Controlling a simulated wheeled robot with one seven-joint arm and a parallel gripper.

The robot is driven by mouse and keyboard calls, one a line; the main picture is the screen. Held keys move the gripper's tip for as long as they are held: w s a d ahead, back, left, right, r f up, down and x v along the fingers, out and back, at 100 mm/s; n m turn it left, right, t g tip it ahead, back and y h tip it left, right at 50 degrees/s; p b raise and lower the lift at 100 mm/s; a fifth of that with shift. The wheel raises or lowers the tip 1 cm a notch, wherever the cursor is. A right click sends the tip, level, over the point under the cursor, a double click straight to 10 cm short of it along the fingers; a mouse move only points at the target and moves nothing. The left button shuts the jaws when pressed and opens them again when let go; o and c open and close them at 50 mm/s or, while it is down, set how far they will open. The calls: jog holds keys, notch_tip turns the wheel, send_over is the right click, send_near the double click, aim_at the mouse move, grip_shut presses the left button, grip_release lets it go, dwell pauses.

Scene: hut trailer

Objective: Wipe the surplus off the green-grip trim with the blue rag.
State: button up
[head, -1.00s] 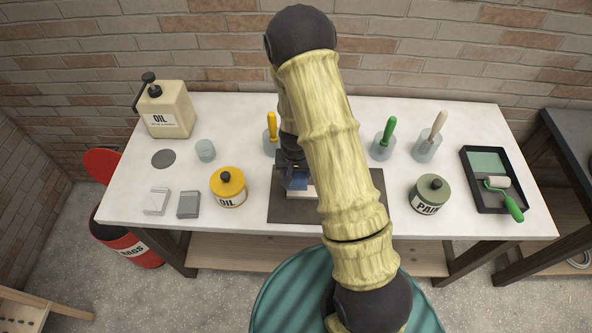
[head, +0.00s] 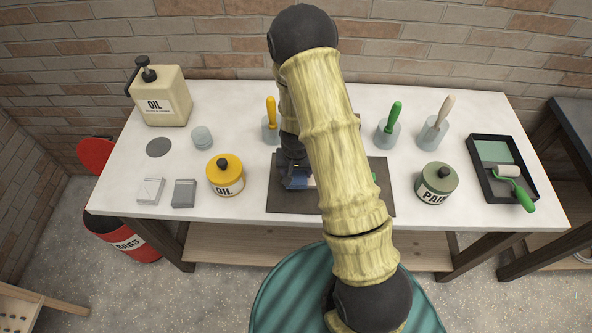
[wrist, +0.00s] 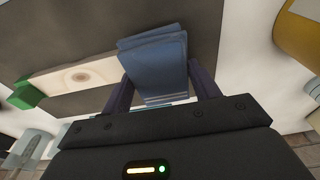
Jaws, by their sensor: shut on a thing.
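My gripper (head: 293,176) is shut on the folded blue rag (wrist: 156,62), which hangs between its fingers. The rag also shows in the head view (head: 298,184). The trim is a pale wooden strip (wrist: 82,77) with a green grip (wrist: 25,95) at its left end in the wrist view. It lies on a dark mat (head: 285,204). A round brownish mark shows on its pale face, left of the rag. The rag covers the trim's other end; I cannot tell whether it touches. In the head view my arm hides most of the trim; its green grip (head: 374,177) peeks out on the right.
A yellow oil tin (head: 226,179) stands left of the mat, a green paint tin (head: 436,186) right of it. Behind are cups with a yellow-handled (head: 271,112), a green-handled (head: 392,118) and a pale-handled tool (head: 443,112). A roller tray (head: 480,185) is far right.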

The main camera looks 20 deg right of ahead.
jog(key=shift+f+b, duration=0.55)
jog(key=shift+f, duration=0.1)
jog(key=shift+r, duration=0.1)
jog(key=shift+w+d+r+p, duration=0.1)
jog(key=shift+w+p, duration=0.15)
jog(key=shift+p, duration=0.05)
jog(key=shift+w, duration=0.4)
jog(key=shift+d, duration=0.1)
jog(key=shift+s+a+f+b, duration=0.2)
jog(key=shift+s+b, duration=0.1)
jog(key=shift+s, duration=0.4)
jog(key=shift+s+a+f+b, duration=0.15)
jog(key=shift+s+b, duration=0.15)
jog(key=shift+s, duration=0.35)
jog(key=shift+r, duration=0.1)
